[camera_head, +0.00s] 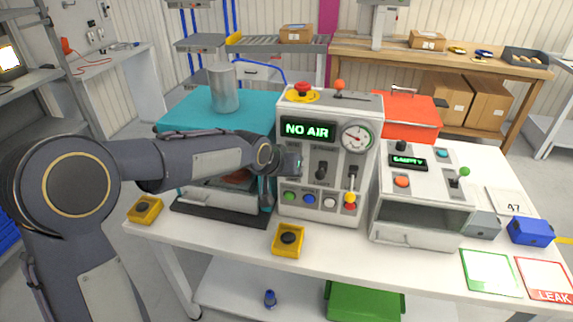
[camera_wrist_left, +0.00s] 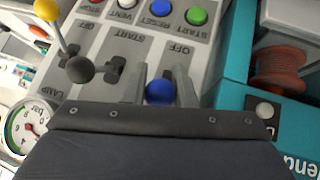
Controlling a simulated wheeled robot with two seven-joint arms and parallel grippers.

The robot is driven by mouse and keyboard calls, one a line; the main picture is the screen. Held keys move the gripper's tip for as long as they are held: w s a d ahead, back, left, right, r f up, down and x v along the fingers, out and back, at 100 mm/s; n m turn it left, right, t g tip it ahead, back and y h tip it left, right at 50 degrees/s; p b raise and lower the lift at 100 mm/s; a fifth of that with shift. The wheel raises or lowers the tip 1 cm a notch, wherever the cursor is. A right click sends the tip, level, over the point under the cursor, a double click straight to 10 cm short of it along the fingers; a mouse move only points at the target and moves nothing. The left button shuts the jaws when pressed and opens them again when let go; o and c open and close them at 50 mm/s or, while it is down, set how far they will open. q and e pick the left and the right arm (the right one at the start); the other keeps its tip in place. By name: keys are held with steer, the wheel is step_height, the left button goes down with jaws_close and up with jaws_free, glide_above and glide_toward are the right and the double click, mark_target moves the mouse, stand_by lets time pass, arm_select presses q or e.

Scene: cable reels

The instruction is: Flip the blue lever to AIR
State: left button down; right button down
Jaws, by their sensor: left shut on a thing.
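The blue lever's ball knob (camera_wrist_left: 159,92) sits between the two fingers of my left gripper (camera_wrist_left: 166,88) in the left wrist view. The gripper is shut on it. The lever's stem and its AIR mark are hidden. An OFF label shows upside down beyond the knob. In the head view my left gripper (camera_head: 291,164) is at the left part of the grey control panel (camera_head: 328,207) and covers the blue lever. The panel's display (camera_head: 307,130) reads NO AIR. My right gripper is not in view.
A black-knobbed lever (camera_wrist_left: 80,69) and a yellow-knobbed lever (camera_wrist_left: 47,10) stand beside the gripper. A pressure gauge (camera_head: 356,137) and a row of coloured buttons are on the same panel. A teal machine (camera_head: 215,115) adjoins on the left, and a tester (camera_head: 415,200) stands right.

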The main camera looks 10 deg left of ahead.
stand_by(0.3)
arm_select(q)
steer(key=c, duration=1.2)
jaws_free()
steer(key=shift+b+v, duration=0.4)
steer(key=shift+v, duration=3.5)
steer(key=shift+w+r, duration=0.1)
